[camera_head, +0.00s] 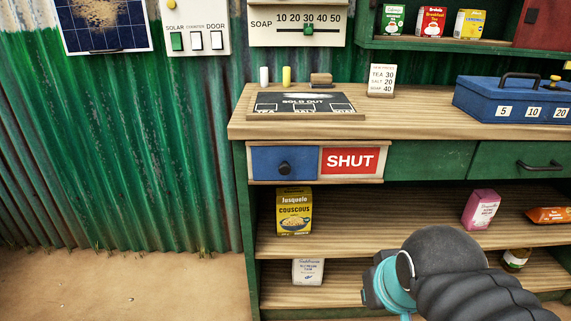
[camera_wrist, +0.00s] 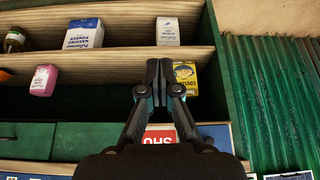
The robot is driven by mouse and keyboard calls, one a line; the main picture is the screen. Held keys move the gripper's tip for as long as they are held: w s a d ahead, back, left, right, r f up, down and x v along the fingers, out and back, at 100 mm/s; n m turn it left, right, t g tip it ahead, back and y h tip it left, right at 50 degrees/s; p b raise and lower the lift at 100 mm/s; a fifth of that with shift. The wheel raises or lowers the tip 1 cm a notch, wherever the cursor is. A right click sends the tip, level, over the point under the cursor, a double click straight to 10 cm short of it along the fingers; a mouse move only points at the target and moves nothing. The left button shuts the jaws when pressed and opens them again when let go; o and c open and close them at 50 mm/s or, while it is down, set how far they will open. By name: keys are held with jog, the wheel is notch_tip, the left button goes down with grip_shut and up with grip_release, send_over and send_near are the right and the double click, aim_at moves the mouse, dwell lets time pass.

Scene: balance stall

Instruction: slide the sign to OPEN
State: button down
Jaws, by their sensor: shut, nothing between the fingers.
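The sign (camera_head: 315,162) is on the front of the counter, below its top. Its left part is a blue sliding panel (camera_head: 256,162) with a dark round knob (camera_head: 284,168). Its right part shows a red field with SHUT (camera_head: 349,161) in white. In the wrist view, part of the red SHUT field (camera_wrist: 160,136) shows behind my gripper (camera_wrist: 159,66), which is shut and empty. The fingertips appear near a yellow couscous box. In the head view my arm is low at the right, and the fingertips are not clearly visible.
A yellow couscous box (camera_head: 294,211) stands on the shelf below the sign. A sold-out board (camera_head: 304,105) and a blue cash box (camera_head: 513,100) are on the counter. A drawer with a handle (camera_head: 540,164) is to the right. The ground at left is clear.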

jog(key=shift+w+r, duration=0.1)
jog(key=w+a+r+g+h+b, duration=0.1)
jog(key=w+a+r, duration=0.3)
jog(key=w+r, duration=0.35)
jog(key=w+a+r+g+h, duration=0.1)
jog(key=w+a+r, duration=0.3)
jog(key=w+r, duration=0.3)
jog(key=w+a+r+h, duration=0.1)
jog(key=w+a, duration=0.4)
jog(key=a, duration=0.3)
jog(key=w+a+r+m+h, duration=0.1)
jog(key=w+a+r+h, duration=0.1)
jog(key=w+a, duration=0.3)
jog(key=a+b, duration=0.1)
jog(key=a, duration=0.2)
jog(key=shift+w+a+r, duration=0.2)
jog(key=shift+w+a, duration=0.05)
jog(key=shift+a, duration=0.15)
